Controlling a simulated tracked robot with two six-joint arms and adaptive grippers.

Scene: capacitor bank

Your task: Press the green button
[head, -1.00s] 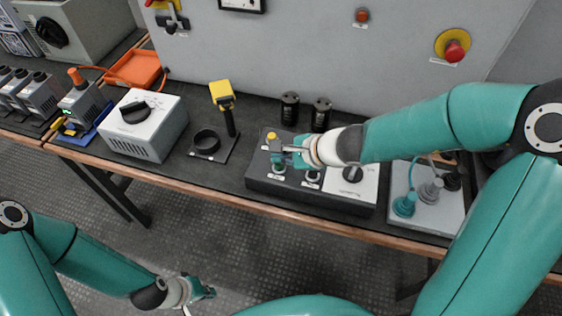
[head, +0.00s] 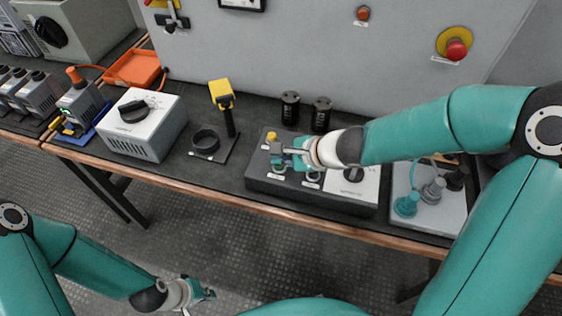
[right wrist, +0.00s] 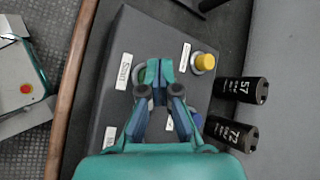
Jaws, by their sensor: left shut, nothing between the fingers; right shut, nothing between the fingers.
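The green button (head: 279,168) is on the left part of a dark control box (head: 262,182) on the bench, below a yellow button (head: 271,136). My right gripper (head: 277,149) is shut and empty, above the box between these two buttons in the head view. In the right wrist view its closed fingertips (right wrist: 158,70) are over the box beside the Start label (right wrist: 124,71). The fingers hide most or all of the green button there, and I cannot tell whether they touch it. My left gripper (head: 209,294) is shut and empty, low in front of the bench.
A black rotary knob (head: 353,174) is on the box's light right part. Two black cylinders (head: 290,108) stand behind it. A scanner on a stand (head: 222,96) and a grey dial box (head: 146,130) stand left. A plug panel (head: 432,208) is right.

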